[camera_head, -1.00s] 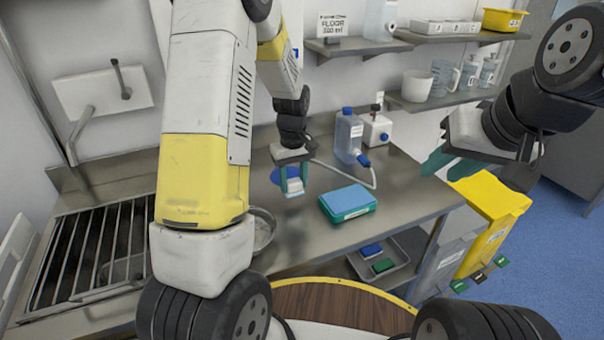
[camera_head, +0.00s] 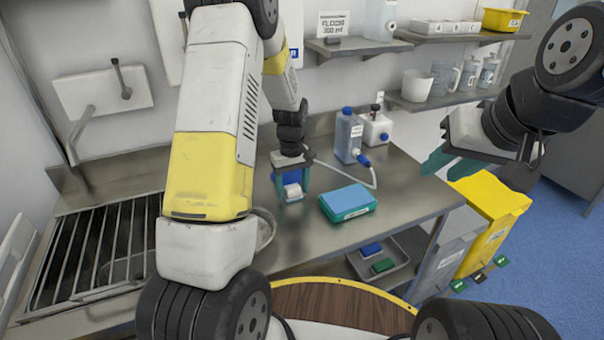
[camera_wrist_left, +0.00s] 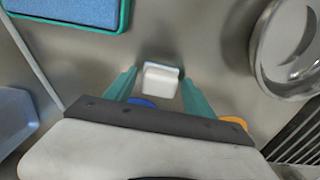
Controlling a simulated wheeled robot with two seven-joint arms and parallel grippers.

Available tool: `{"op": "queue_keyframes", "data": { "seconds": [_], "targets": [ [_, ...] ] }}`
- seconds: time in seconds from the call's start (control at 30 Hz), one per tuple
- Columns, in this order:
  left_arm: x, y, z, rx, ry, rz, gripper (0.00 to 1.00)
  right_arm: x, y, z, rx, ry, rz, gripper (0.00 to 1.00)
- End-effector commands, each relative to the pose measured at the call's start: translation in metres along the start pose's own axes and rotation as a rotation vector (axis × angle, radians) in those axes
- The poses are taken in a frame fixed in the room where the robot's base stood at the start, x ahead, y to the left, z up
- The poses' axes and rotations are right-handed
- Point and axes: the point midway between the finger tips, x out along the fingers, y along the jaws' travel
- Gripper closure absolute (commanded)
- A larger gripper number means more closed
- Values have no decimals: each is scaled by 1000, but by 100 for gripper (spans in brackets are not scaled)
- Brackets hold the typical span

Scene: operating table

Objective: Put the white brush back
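A small white block-shaped thing, which looks like the white brush (camera_head: 292,191), is on the steel counter; it also shows in the left wrist view (camera_wrist_left: 160,79). My left gripper (camera_head: 292,188) points down over it, with teal fingers (camera_wrist_left: 158,76) on either side. In the left wrist view a narrow gap shows at the left finger; contact at the right finger is unclear. The brush's lower part is hard to make out. My right gripper (camera_head: 450,163) is open and empty, at the right beyond the counter edge.
A teal box with a blue top (camera_head: 347,202) lies right of the brush. A blue-capped bottle (camera_head: 348,137) and a white container (camera_head: 376,131) stand behind. A round metal bowl (camera_head: 265,228) is in front left, near the sink grate (camera_head: 85,255). A yellow bin (camera_head: 490,215) stands right.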

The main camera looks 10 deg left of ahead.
Motion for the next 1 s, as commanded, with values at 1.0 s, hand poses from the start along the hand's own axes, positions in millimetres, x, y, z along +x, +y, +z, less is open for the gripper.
{"op": "queue_keyframes", "data": {
  "seconds": [1.0],
  "targets": [
    [-115,0,0,0,2,1,35,0,0,0,0,0,0,67]
  ]
}}
